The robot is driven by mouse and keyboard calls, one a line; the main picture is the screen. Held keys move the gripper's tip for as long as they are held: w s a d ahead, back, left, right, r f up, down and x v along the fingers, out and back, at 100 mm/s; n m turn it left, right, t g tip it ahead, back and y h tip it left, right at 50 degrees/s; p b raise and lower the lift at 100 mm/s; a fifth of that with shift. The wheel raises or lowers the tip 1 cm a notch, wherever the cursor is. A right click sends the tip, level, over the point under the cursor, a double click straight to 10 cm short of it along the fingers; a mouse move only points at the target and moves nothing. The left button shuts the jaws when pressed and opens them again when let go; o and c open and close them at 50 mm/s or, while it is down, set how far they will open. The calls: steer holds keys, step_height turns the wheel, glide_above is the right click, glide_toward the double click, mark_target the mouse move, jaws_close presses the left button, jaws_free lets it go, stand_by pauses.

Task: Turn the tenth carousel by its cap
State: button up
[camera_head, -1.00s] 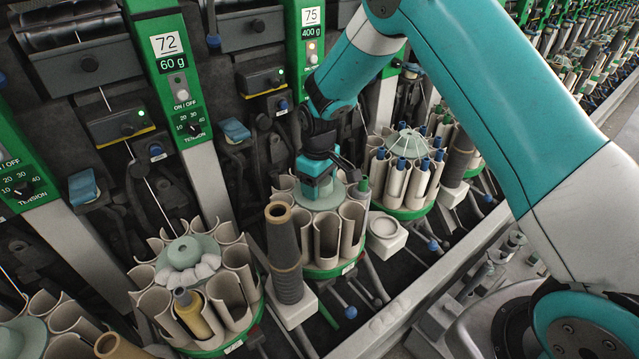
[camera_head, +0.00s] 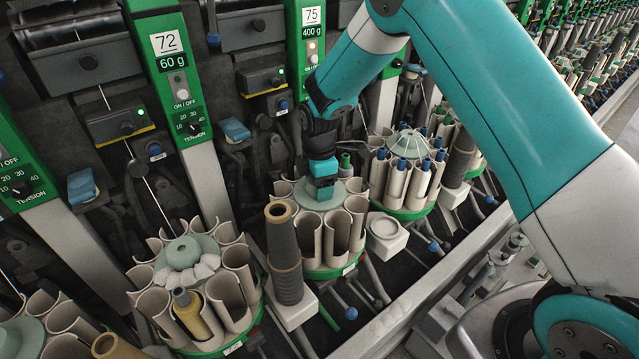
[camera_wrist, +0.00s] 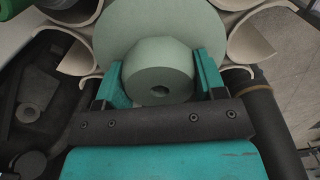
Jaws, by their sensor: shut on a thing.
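The carousel (camera_head: 310,230) under my arm is a ring of beige open tubes around a pale green disc, on a green base. Its pale green round cap, with a small hole on top, fills the middle of the wrist view (camera_wrist: 160,72). My gripper (camera_head: 322,185) points down over the carousel's centre. In the wrist view its teal fingers (camera_wrist: 158,85) stand on either side of the cap and are shut on it. In the head view the gripper hides most of the cap.
A dark yarn cone (camera_head: 284,250) stands close to the carousel's left. Another carousel with a yellow bobbin (camera_head: 192,312) is further left, and one with blue-tipped bobbins (camera_head: 402,165) is to the right. A white square holder (camera_head: 386,234) sits between, and a metal rail (camera_head: 420,270) runs in front.

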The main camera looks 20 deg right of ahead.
steer(key=n, duration=0.6)
steer(key=shift+r+n, duration=0.15)
steer(key=shift+n, duration=0.15)
steer(key=shift+w, duration=0.1)
stand_by(0.3)
steer(key=o, duration=1.2)
steer(key=shift+o, duration=0.4)
step_height(320, 180, up, 17)
steer(key=b, duration=0.2)
steer(key=shift+r, duration=0.15)
